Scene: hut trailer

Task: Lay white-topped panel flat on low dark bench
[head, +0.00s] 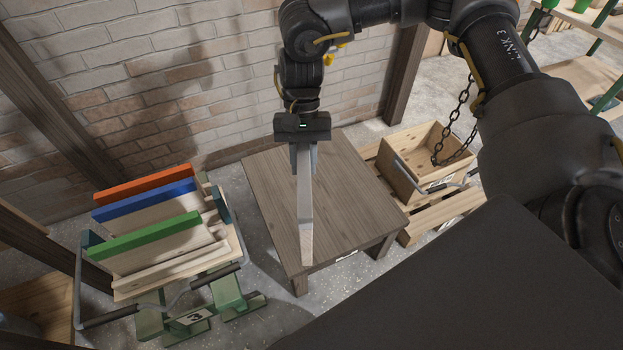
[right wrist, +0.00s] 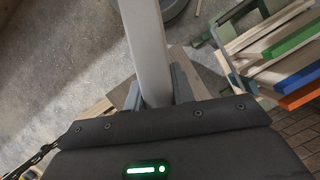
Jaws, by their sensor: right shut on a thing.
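The white-topped panel (head: 305,205) shows as a narrow pale strip with a bare wood end, so it is held on edge. My right gripper (head: 304,160) is shut on its far part, above the low dark bench (head: 265,195). I cannot tell whether the panel's lower edge touches the bench top. In the right wrist view the panel (right wrist: 147,45) runs away between the two fingers of the gripper (right wrist: 154,92). My left gripper is not in view.
Left of the bench stands a rack with orange, blue and green-topped panels (head: 145,235) and a green base (head: 195,318). Right of it a wooden crate (head: 405,180) sits on a pallet (head: 445,213). A brick wall (head: 150,80) is behind. Otherwise the bench top is clear.

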